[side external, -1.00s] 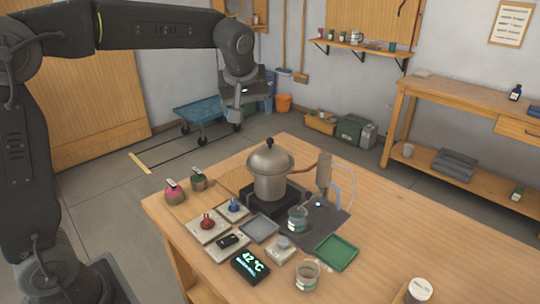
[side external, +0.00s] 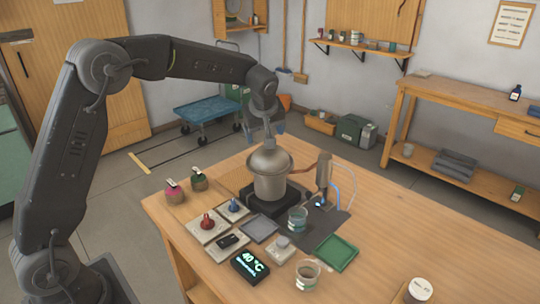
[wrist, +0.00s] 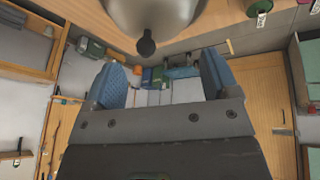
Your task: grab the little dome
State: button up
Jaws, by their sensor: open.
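A metal pot (side external: 270,180) with a domed lid (side external: 258,160) stands on a black base on the table. The lid's dark knob (wrist: 147,43) shows in the wrist view, with the lid's curved metal surface (wrist: 150,12) behind it. A small grey dome (side external: 283,242) also sits on a pale square plate in front of the pot. My gripper (side external: 270,128) is just above the lid, its fingers hard to make out there. In the wrist view my gripper (wrist: 163,82) is open and empty, its blue pads wide apart. The knob appears between the pads' directions, beyond them.
Around the pot are a red knob (side external: 207,222) and a blue knob (side external: 234,206) on plates, a display reading 40 °C (side external: 250,266), a green tray (side external: 337,252) and glass beakers (side external: 298,218). A copper pipe and condenser (side external: 324,178) stand right of the pot. The table's right side is mostly clear.

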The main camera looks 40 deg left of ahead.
aim_at(270, 151)
jog(key=x, duration=0.5)
jog(key=shift+w+d, duration=0.2)
jog(key=shift+w, duration=0.05)
jog(key=shift+c, duration=0.2)
jog(key=c, duration=0.7)
jog(key=shift+f, duration=0.1)
jog(key=c, duration=0.6)
jog(key=shift+s, duration=0.1)
